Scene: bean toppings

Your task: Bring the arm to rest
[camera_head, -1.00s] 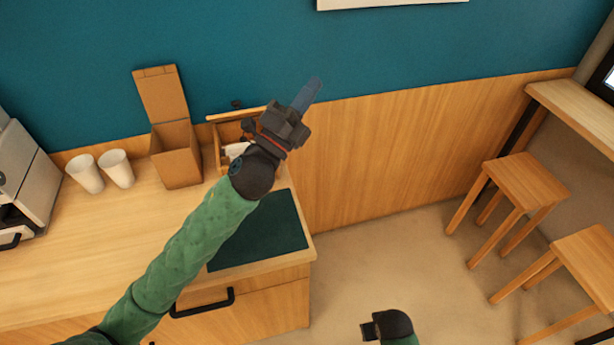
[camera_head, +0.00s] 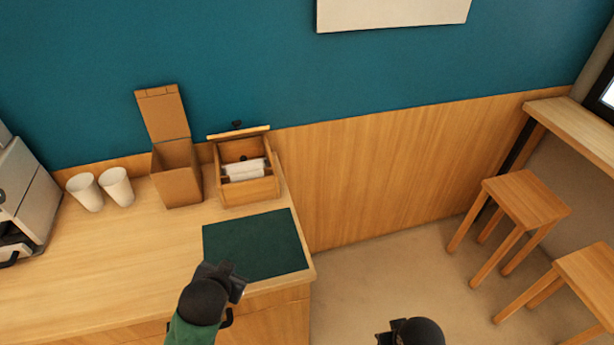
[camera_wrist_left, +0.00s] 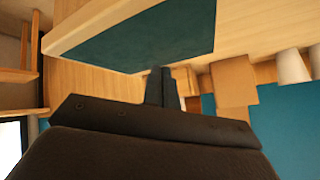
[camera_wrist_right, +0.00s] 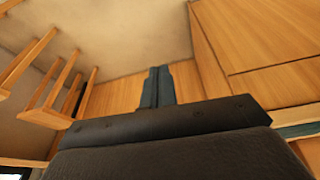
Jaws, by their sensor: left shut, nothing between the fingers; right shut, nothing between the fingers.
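My left gripper (camera_head: 226,274) is in the head view at the front edge of the counter, over the near edge of the dark green mat. Its fingers (camera_wrist_left: 161,86) are together and empty in the left wrist view. My right gripper (camera_head: 388,336) is at the bottom of the head view, over the floor to the right of the counter, and mostly cut off by the frame. Its fingers (camera_wrist_right: 158,86) are together and empty in the right wrist view.
The counter (camera_head: 110,250) holds a dark green mat (camera_head: 255,245), an open brown box (camera_head: 178,175), a wooden box (camera_head: 247,190) with white items, two white cups (camera_head: 116,187) and a machine (camera_head: 25,195). Stools (camera_head: 525,200) stand at the right. The floor (camera_head: 400,270) between is clear.

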